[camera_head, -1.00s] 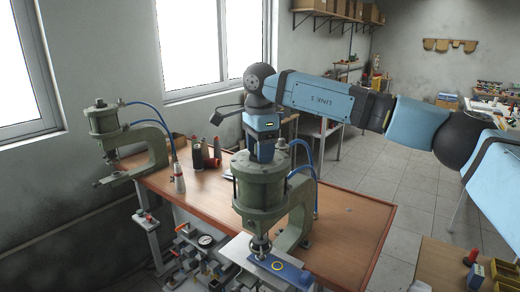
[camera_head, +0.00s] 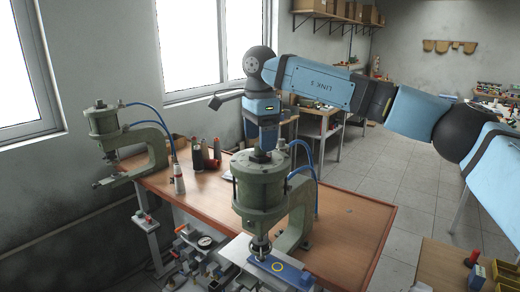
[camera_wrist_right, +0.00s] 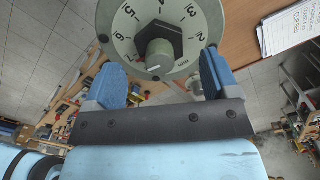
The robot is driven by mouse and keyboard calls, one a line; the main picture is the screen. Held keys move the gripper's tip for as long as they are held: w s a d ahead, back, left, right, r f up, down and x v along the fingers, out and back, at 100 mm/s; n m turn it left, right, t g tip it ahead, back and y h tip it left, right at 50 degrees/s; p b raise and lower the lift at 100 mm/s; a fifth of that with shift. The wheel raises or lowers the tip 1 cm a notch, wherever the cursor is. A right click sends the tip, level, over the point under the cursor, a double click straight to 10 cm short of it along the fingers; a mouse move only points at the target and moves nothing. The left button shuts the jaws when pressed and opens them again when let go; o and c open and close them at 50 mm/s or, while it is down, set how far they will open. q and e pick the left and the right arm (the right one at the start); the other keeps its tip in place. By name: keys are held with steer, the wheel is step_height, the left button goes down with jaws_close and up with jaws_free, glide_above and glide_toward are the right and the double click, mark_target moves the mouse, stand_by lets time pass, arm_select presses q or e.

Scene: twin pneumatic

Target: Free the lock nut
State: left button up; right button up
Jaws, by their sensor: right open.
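The near green pneumatic press (camera_head: 260,192) stands at the front of the bench. In the right wrist view its top is a round numbered dial (camera_wrist_right: 124,25), with the dark hexagonal lock nut (camera_wrist_right: 172,30) around a grey centre stud (camera_wrist_right: 159,54). My right gripper (camera_head: 262,143) is at the press top; its fingertips are hard to make out in the head view. In the wrist view the right gripper (camera_wrist_right: 162,68) has two blue fingers spread wide and empty, near the dial's lower edge, apart from the nut. My left gripper is not in view.
A second green press (camera_head: 104,125) stands at the far left. Bottles (camera_head: 179,180) and dark cylinders stand on the wooden bench (camera_head: 345,230) between the presses. A blue air hose (camera_head: 316,178) arches beside the near press. The bench's right part is mostly clear.

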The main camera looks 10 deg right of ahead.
step_height(320, 180, up, 11)
steer(key=shift+f+b, duration=0.2)
steer(key=shift+b, duration=0.2)
